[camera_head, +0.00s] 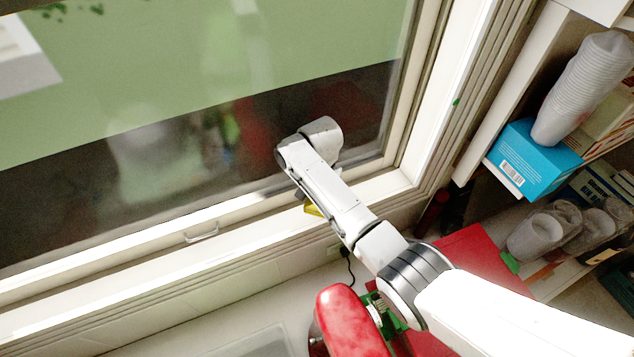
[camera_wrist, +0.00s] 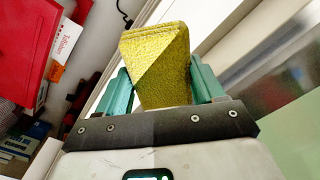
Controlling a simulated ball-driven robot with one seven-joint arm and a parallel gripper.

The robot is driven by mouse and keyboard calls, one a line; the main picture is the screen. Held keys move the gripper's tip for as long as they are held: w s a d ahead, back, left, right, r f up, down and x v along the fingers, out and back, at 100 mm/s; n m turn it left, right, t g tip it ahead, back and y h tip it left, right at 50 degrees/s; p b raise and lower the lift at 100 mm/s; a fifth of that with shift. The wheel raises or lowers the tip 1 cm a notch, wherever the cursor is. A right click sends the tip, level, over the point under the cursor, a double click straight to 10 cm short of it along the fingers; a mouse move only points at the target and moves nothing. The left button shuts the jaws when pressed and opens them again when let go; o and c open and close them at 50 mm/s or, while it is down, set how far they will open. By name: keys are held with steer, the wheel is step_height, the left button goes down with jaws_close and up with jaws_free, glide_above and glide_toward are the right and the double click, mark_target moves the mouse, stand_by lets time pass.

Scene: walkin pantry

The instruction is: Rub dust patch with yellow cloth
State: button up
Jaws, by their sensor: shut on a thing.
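The yellow cloth (camera_wrist: 158,62) is a folded, wedge-shaped piece between the two teal fingers of my gripper (camera_wrist: 163,82) in the wrist view. My gripper is shut on it. In the head view only a small yellow corner of the cloth (camera_head: 312,210) shows beside my arm, near the window's lower frame. My arm hides the fingers there. I cannot make out a dust patch in either view. I cannot tell whether the cloth touches the frame or the glass.
The window pane (camera_head: 190,150) fills the left, with a metal handle (camera_head: 201,233) on its lower frame. At right, shelves hold stacked cups (camera_head: 584,88), a blue box (camera_head: 532,160) and grey cups (camera_head: 545,232). A red object (camera_head: 352,322) stands close to my arm.

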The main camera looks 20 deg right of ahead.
steer(key=shift+r+p, duration=1.05)
steer(key=shift+r, duration=0.45)
